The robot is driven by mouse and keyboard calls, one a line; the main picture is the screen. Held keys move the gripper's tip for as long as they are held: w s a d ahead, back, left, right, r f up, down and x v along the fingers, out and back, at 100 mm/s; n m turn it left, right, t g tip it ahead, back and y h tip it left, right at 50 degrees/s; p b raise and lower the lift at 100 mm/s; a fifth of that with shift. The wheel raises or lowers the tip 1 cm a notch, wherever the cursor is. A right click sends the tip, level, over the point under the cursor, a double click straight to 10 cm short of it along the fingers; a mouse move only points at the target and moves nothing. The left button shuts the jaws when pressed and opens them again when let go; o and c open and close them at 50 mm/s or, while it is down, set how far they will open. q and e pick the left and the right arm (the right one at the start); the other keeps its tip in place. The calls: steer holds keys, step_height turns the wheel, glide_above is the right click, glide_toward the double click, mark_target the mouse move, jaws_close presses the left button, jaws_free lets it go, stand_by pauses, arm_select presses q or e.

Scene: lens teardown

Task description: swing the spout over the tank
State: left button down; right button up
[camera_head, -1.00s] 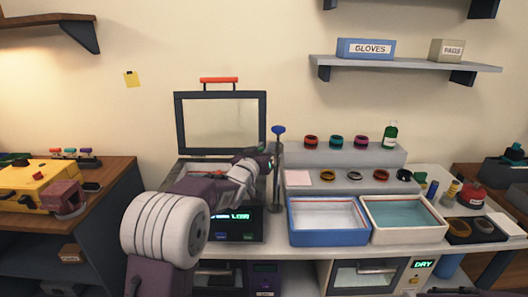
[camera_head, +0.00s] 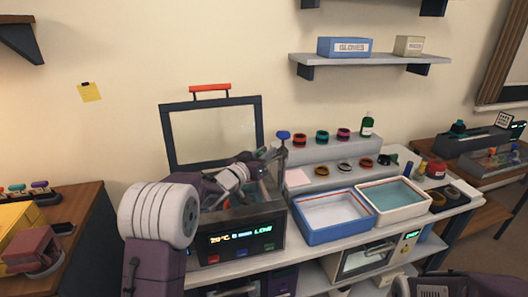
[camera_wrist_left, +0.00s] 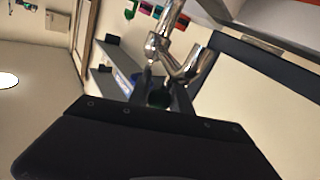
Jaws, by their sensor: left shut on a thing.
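The tank (camera_head: 240,238) is a dark box with a lit front display reading LOW, left of the middle in the head view. Its framed lid (camera_head: 165,135) stands open behind it. The tap with the spout rises at the tank's right back corner, with a blue knob (camera_head: 283,135) on top. In the left wrist view the chrome spout (camera_wrist_left: 196,66) runs down to the jaws. My left gripper (camera_head: 262,165) is shut on the spout, above the tank's back right part; it also shows in the left wrist view (camera_wrist_left: 155,95). The spout's open end is hard to make out.
A blue tray (camera_head: 305,235) and a cream tray (camera_head: 368,216) stand right of the tank. A wall shelf (camera_head: 375,60) hangs above. A yellow box (camera_head: 15,232) is at the left.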

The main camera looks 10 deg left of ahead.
stand_by(0.3)
arm_select(q)
steer(key=c, duration=1.2)
jaws_free()
steer(key=shift+d, duration=0.15)
steer(key=b+v, duration=0.2)
steer(key=v, duration=0.7)
steer(key=shift+b, duration=0.35)
